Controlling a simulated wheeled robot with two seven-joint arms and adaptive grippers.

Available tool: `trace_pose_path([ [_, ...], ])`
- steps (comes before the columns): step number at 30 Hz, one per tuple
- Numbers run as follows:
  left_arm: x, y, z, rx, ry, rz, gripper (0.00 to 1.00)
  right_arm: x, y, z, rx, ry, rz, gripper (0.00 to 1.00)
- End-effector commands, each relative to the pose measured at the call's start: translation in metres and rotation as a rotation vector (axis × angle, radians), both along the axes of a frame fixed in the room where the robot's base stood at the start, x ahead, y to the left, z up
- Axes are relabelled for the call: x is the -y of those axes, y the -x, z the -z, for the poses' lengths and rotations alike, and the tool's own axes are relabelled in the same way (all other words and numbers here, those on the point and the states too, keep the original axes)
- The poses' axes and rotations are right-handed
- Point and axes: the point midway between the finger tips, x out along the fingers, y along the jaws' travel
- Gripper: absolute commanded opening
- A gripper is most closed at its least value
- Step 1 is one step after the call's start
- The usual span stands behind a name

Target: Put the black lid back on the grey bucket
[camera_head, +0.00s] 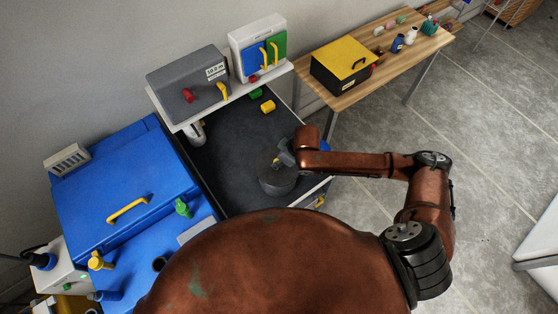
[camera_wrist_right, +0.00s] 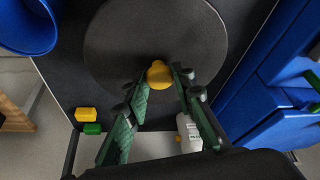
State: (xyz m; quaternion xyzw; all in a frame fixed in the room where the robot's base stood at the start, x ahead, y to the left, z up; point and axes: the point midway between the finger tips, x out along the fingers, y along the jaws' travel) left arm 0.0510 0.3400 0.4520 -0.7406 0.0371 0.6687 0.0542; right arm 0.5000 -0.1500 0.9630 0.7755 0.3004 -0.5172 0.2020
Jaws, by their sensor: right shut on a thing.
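The round black lid (camera_wrist_right: 155,35) with its yellow knob (camera_wrist_right: 159,74) fills the upper middle of the right wrist view. My right gripper (camera_wrist_right: 160,80) has its green fingers on either side of the knob and is shut on it. In the head view the gripper (camera_head: 283,160) is over the grey bucket (camera_head: 277,184) on the dark worktop. The lid is at the bucket's top there, but I cannot tell whether it sits flat on the rim or is just above it. The bucket's wall is hidden below the lid in the wrist view. My left gripper is not in view.
A blue container (camera_wrist_right: 28,25) stands close beside the lid. Yellow (camera_head: 268,106) and green (camera_head: 256,93) blocks and a white bottle (camera_head: 195,133) are at the worktop's back. A blue machine (camera_head: 120,190) stands left. The worktop's middle (camera_head: 230,150) is clear.

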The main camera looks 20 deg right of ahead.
Motion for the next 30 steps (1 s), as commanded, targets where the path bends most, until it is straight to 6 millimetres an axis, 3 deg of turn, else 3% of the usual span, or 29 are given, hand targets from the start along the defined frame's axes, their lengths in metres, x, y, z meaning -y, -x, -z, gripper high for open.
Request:
trace_pose_path([
  [23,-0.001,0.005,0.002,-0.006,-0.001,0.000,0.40,0.000,0.000,0.012,0.001,-0.001,0.000,0.00],
  [24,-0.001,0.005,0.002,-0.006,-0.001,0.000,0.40,0.000,0.000,0.012,0.001,-0.001,0.000,0.25],
  [30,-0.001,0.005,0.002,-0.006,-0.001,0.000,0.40,0.000,0.000,0.011,0.001,-0.001,0.000,0.38],
])
